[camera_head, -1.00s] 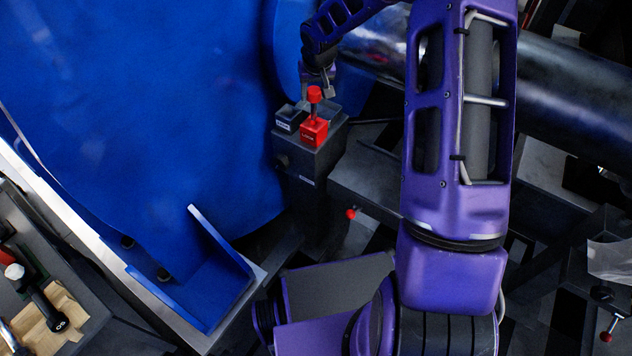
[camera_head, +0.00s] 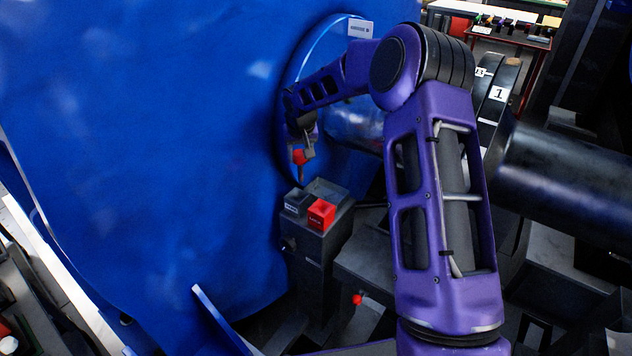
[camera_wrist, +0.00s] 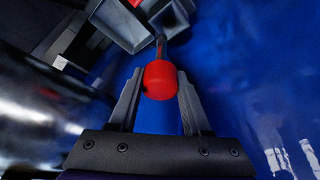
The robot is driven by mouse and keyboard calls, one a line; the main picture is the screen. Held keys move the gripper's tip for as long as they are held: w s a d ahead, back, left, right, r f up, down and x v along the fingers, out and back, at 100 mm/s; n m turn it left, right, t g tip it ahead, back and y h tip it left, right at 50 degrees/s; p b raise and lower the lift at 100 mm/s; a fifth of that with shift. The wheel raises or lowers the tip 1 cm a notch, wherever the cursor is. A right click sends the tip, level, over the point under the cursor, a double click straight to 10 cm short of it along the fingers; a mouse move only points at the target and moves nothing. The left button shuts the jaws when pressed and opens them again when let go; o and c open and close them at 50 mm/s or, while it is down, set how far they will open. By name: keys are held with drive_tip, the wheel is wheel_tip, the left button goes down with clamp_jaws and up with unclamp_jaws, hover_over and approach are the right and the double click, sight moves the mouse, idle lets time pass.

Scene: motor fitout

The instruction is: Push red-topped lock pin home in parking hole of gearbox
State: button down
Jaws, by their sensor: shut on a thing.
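The lock pin has a red top (camera_head: 299,157) and a thin dark shaft that hangs below it. My gripper (camera_head: 307,148) is shut on the red top, above and a little behind the blocks. In the wrist view the red top (camera_wrist: 160,82) sits between the two fingers. The shaft (camera_wrist: 160,46) points away from the fingers toward grey, open-topped box shapes. A red block (camera_head: 321,214) and a dark grey labelled block (camera_head: 297,202) stand side by side on the dark post (camera_head: 317,245). The shaft tip appears clear of both; which is the parking hole I cannot tell.
A large blue casing (camera_head: 150,130) rises just left of the post and gripper. A thick dark shaft (camera_head: 565,175) runs to the right behind my arm. A red knob (camera_head: 357,299) sticks out low, right of the post.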

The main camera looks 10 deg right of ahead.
drive_tip(key=shift+w+a+r, duration=0.55)
drive_tip(key=shift+a+r, duration=0.05)
drive_tip(key=shift+a, duration=0.05)
drive_tip(key=shift+f, duration=0.2)
drive_tip(key=b, duration=0.5)
hover_over(296, 191)
drive_tip(key=s, duration=0.2)
drive_tip(key=shift+f, duration=2.75)
drive_tip(key=shift+f+b, duration=2.25)
drive_tip(key=shift+f, duration=0.8)
drive_tip(key=shift+c, duration=1.4)
unclamp_jaws()
drive_tip(key=shift+r, duration=0.1)
drive_tip(key=p+v, duration=0.2)
drive_tip(key=v, duration=1.5)
